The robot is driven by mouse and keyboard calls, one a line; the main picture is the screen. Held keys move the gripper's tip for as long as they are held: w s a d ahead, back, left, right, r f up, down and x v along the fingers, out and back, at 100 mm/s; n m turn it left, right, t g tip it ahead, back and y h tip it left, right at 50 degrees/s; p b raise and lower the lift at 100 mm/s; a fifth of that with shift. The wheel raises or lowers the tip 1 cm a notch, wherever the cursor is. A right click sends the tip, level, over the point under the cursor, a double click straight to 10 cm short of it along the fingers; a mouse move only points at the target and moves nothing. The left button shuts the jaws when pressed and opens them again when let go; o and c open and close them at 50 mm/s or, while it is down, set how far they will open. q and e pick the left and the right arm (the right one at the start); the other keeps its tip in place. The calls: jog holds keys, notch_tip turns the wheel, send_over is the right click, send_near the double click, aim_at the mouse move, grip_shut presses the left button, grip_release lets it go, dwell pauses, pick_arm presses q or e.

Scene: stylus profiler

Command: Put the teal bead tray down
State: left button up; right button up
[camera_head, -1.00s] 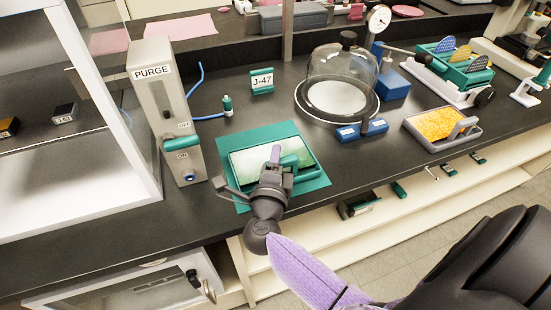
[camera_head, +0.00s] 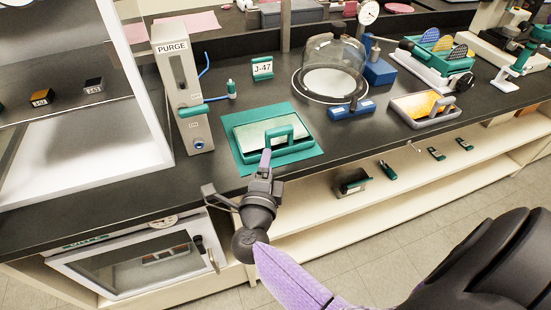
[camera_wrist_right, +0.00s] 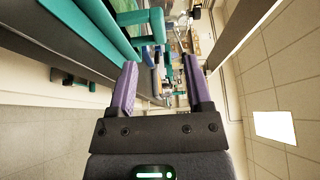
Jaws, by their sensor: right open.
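The teal bead tray (camera_head: 241,137) sits level on a teal mat (camera_head: 300,116) near the front edge of the dark bench, with pale green contents and a raised teal handle (camera_head: 286,130). My right gripper (camera_head: 264,162) is in front of the tray, by the bench's front edge. Its fingers are open with nothing held between them, and they look clear of the handle. The right wrist view shows the two purple fingers (camera_wrist_right: 160,84) apart, with the teal handle (camera_wrist_right: 142,18) beyond them to the upper left. My left gripper is not in view.
A PURGE box (camera_head: 184,90) stands left of the mat. Behind are a J-47 sign (camera_head: 263,68) and a glass bell jar (camera_head: 334,65). An open shelf (camera_head: 330,210) runs below.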

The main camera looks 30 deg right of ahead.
jog(key=s+a+f+n+y, duration=0.3)
jog(key=f+n+y, duration=0.1)
jog(key=f+n, duration=0.25)
jog(key=s+a+f+n+g+y, duration=0.1)
jog(key=s+a+f+n+y, duration=0.2)
jog(key=f+n, duration=0.4)
jog(key=s+a+f+n+y, duration=0.2)
jog(key=s+f+n+y, duration=0.1)
jog(key=f+n+y, duration=0.4)
jog(key=s+d+f+n+g+h, duration=0.1)
jog(key=s+f+n+g, duration=0.3)
jog(key=s, duration=1)
jog(key=s+d+f+n+g+h, duration=0.1)
jog(key=s+d+f+n+g, duration=0.2)
jog(key=s+f+g, duration=0.5)
jog(key=s+f+n, duration=0.1)
jog(key=s+f, duration=0.1)
jog(key=s, duration=0.4)
jog(key=shift+s+f, duration=0.15)
jog(key=shift+f, duration=0.05)
jog(key=shift+d+n, duration=0.1)
jog(key=shift+n, duration=0.15)
